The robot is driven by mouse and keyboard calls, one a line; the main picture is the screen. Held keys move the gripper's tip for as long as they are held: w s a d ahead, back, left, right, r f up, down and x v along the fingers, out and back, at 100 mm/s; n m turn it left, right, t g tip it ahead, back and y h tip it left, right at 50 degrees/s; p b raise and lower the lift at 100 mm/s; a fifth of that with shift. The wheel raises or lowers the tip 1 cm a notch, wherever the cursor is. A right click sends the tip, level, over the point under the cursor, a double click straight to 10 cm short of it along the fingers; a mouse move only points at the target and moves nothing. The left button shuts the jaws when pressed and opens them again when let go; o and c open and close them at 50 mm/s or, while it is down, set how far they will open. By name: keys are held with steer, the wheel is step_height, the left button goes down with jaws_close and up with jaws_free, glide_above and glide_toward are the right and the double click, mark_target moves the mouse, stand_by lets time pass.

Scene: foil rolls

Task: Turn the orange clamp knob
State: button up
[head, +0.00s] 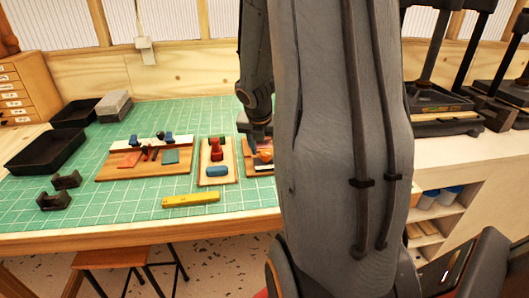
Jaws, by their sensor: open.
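The orange clamp knob (265,155) shows low on a small wooden board (252,169) near the front of the green-topped bench. My arm hides the right part of that board and perhaps part of the knob. My gripper (257,142) points down just above and beside the knob. It is small and dark here, and its jaws are open. I cannot tell whether a finger touches the knob.
A yellow bar (190,200) lies in front. A larger board (110,172), black trays (47,146) and dark holders (53,201) are farther left. Presses (440,105) stand right.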

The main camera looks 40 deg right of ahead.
steer(key=shift+w+d+f, duration=0.1)
steer(key=shift+d+f, duration=0.05)
steer(key=shift+f, duration=0.2)
steer(key=c, duration=1)
